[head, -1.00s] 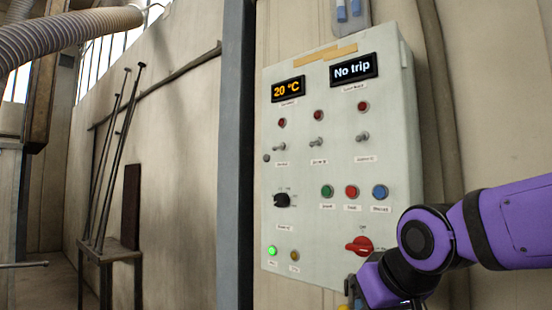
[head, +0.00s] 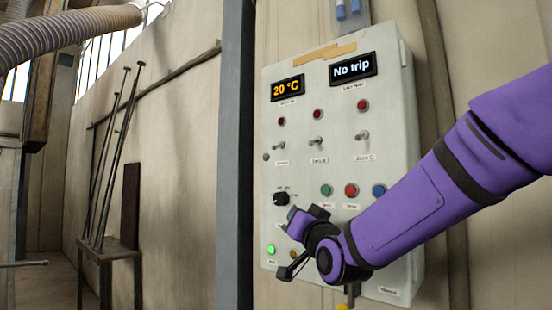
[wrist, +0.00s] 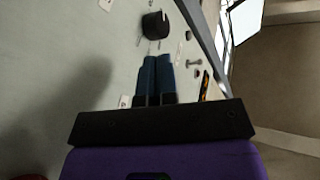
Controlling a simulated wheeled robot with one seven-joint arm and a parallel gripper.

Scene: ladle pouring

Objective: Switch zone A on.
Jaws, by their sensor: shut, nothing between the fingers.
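The pale control panel (head: 300,175) on the wall carries three toggle switches in a row, each under an unlit-looking red lamp. The left toggle (head: 280,146), the middle toggle (head: 316,141) and the right toggle (head: 362,135) have small labels, too blurred to read surely. Which way each lever is thrown is hard to tell. My gripper (head: 292,212) is in front of the panel, below the left toggle and just below the black rotary knob. In the wrist view its blue fingers (wrist: 157,58) are together and empty, apart from the black knob (wrist: 155,25).
Displays read 20 °C (head: 287,88) and No trip (head: 353,68). Green (head: 326,190), red (head: 351,190) and blue (head: 379,191) buttons sit just above my arm. A green lamp (head: 271,249) is lit at lower left. My arm hides the red rotary switch.

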